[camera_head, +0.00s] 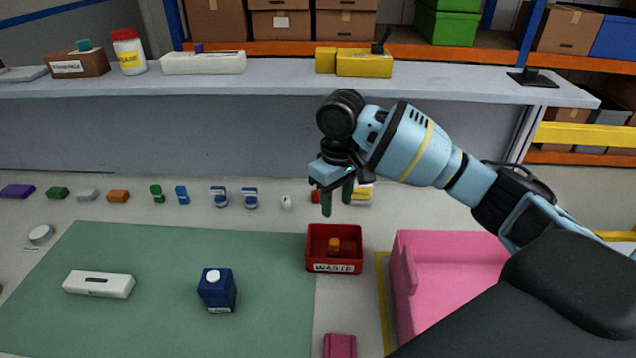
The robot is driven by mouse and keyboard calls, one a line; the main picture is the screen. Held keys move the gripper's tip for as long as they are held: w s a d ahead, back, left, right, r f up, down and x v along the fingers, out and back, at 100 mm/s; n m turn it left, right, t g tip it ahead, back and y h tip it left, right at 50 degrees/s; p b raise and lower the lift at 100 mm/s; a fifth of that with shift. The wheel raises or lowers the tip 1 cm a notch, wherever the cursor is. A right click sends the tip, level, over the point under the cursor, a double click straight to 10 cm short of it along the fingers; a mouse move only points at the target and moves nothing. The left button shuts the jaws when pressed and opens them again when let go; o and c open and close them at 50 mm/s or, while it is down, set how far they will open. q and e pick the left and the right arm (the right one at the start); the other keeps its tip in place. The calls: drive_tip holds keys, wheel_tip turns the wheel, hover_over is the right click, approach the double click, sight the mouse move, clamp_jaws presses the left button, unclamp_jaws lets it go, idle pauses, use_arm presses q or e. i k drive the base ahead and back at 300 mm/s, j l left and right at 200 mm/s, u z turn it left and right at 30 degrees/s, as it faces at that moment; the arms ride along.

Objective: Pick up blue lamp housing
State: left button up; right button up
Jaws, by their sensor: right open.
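Several small blue parts stand in a row on the table behind the green mat: a plain blue one (181,195) and two blue-and-white ones, the left one (219,197) and the right one (250,198). I cannot tell for sure which is the blue lamp housing. A larger dark blue box (217,292) with a white round top stands on the green mat (160,250). My right gripper (337,208) points down, open and empty, above and behind the red waste bin, to the right of the blue parts. My left gripper is not in view.
The red bin (334,268) labelled WASTE holds a small orange piece (334,245). A pink tray (450,260) stands at the right, partly behind my arm. A white module (98,284) lies on the mat. A grey shelf (270,85) runs along the back.

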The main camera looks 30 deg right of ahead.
sight(217, 288)
drive_tip(key=k+j, duration=1.15)
drive_tip(key=k, duration=0.15)
